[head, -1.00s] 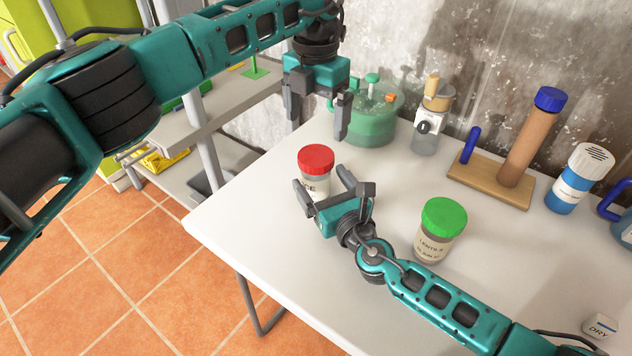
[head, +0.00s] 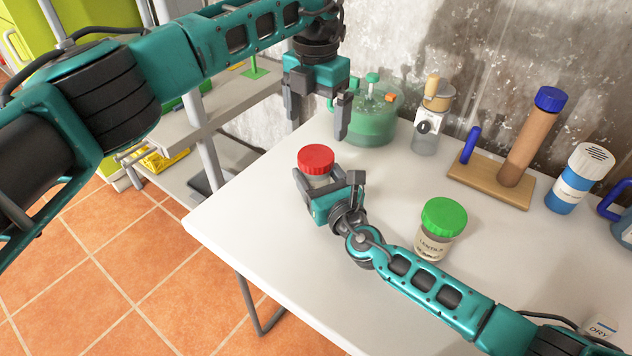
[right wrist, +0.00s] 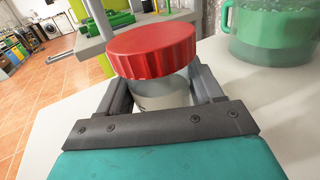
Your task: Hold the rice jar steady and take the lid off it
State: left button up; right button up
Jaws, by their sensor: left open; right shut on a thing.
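The rice jar (right wrist: 160,94) stands upright on the white table with its red lid (head: 316,159) on top. In the right wrist view the red lid (right wrist: 154,48) sits above my jaws. My right gripper (head: 327,184) is shut on the jar's body below the lid; in the head view it hides most of the body and the label. My left gripper (head: 318,112) is open and empty, pointing down above and behind the jar, apart from it.
A green-lidded lentil jar (head: 437,232) stands right of my right gripper. Behind are a green container (head: 374,118), a grinder-like jar (head: 430,120), a wooden stand (head: 490,180) and a blue bottle (head: 578,178). The table's (head: 240,270) front left is clear.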

aim_at(316, 155)
grip_shut()
pick_arm(q)
jog(key=m, duration=0.6)
jog(key=shift+m, duration=0.4)
jog(key=m, duration=1.5)
jog(key=shift+m, duration=0.4)
jog(key=m, duration=0.4)
jog(key=shift+f, duration=4)
